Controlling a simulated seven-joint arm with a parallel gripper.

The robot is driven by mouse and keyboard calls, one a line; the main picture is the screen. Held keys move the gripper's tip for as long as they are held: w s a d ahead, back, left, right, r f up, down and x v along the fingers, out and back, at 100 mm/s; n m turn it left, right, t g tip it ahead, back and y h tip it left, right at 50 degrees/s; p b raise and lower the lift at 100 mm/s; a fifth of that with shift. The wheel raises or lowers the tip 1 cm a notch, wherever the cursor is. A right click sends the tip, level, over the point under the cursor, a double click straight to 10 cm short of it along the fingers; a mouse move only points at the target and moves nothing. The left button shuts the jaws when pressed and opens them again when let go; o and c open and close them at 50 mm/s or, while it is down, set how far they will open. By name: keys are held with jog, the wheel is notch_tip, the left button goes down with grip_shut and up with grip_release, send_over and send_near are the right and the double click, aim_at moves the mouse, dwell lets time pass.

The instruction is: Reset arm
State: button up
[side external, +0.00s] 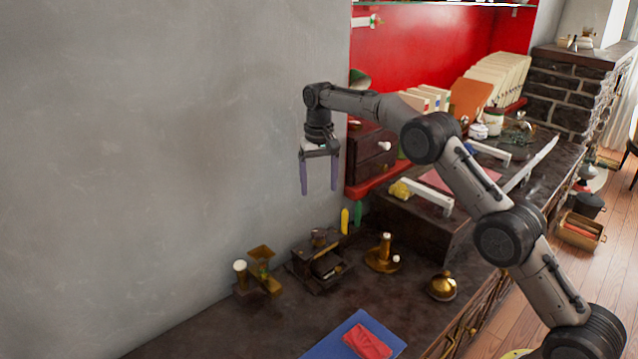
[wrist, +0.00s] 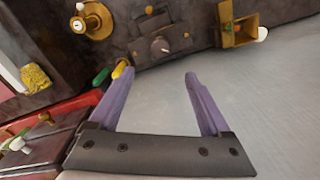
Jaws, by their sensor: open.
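My gripper (side external: 319,178) hangs from my raised arm in the side external view, in front of the grey wall and left of the dark drawer box (side external: 371,155). Its two purple fingers point down, apart, with nothing between them. In the wrist view my gripper (wrist: 157,76) is also open and empty, with plain grey surface showing between the fingers. No teapot can be made out for certain in either view.
Below stand a dark grinder-like box (side external: 318,262), a brass piece with a white knob (side external: 262,275), a brass candlestick-like piece (side external: 384,258) and a brass bell (side external: 443,286). A red cloth (side external: 367,341) lies on a blue mat (side external: 327,347). Yellow and green handles (side external: 345,221) stand near the wall.

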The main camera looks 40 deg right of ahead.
jog(key=shift+r, duration=0.1)
notch_tip(320, 180, up, 9)
jog(key=s+t, duration=0.1)
jog(key=t, duration=0.1)
jog(key=s+a+r+n+t, duration=0.1)
jog(key=s+a+r, duration=0.1)
jog(key=s+r, duration=0.7)
jog(key=s+a+r+t, duration=0.1)
jog(key=s+a+r, duration=0.1)
jog(key=s+r, duration=0.7)
jog(key=s+f+n+t, duration=0.1)
jog(key=s+f, duration=0.2)
jog(key=s, duration=0.6)
jog(key=s+f+n+t, duration=0.1)
jog(key=s+f, duration=0.2)
jog(key=s, duration=0.6)
jog(key=s+f+n, duration=0.1)
jog(key=s+f, duration=0.2)
jog(key=f, duration=0.3)
jog(key=s+a+f+n, duration=0.1)
jog(key=s+f, duration=0.3)
jog(key=f, duration=0.1)
jog(key=shift+f, duration=0.35)
dwell(2.2)
